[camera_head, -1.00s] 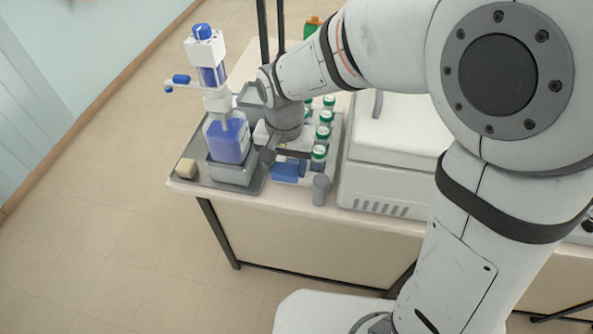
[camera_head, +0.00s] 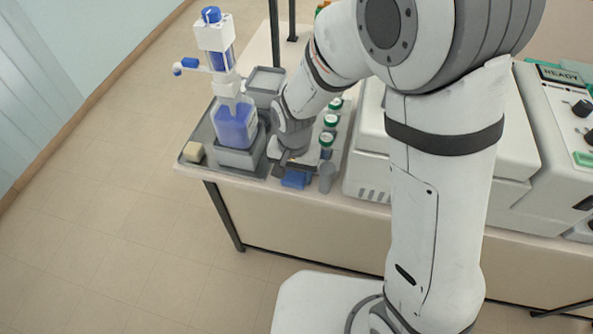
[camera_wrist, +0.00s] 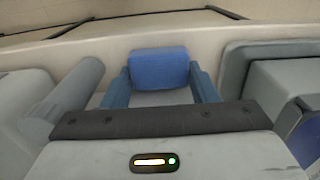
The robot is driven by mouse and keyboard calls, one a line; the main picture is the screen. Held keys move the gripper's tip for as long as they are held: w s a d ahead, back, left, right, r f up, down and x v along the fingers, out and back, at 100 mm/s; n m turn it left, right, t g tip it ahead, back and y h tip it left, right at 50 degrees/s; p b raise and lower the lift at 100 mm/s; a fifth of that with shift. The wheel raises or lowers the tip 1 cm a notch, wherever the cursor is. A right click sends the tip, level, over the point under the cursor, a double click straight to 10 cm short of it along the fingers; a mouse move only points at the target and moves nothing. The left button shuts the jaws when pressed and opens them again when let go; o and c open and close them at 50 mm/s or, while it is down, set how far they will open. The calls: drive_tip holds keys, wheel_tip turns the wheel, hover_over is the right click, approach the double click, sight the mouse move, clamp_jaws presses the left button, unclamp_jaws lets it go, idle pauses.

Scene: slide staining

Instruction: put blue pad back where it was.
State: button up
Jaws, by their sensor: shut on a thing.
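The blue pad (camera_head: 297,179) is at the front edge of the bench, between the grey tray and a small grey cylinder. In the wrist view the pad (camera_wrist: 160,68) sits between the two blue-grey fingers of my gripper (camera_wrist: 161,86). My gripper is shut on it, with the pad's broad face showing. In the head view my wrist hides most of my gripper (camera_head: 293,168). I cannot tell whether the pad touches the bench top.
The grey cylinder (camera_head: 327,177) stands close right of the pad. A grey tray (camera_head: 207,172) on the left holds a dispenser bottle with blue liquid (camera_head: 236,127) and a beige block (camera_head: 194,152). Green-capped jars (camera_head: 326,140) stand behind. A white machine (camera_head: 371,165) is to the right.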

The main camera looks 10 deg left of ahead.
sight(294, 175)
drive_tip(key=shift+f, duration=0.15)
drive_tip(key=o, duration=1)
wheel_tip(294, 175, up, 12)
drive_tip(key=shift+r, duration=0.2)
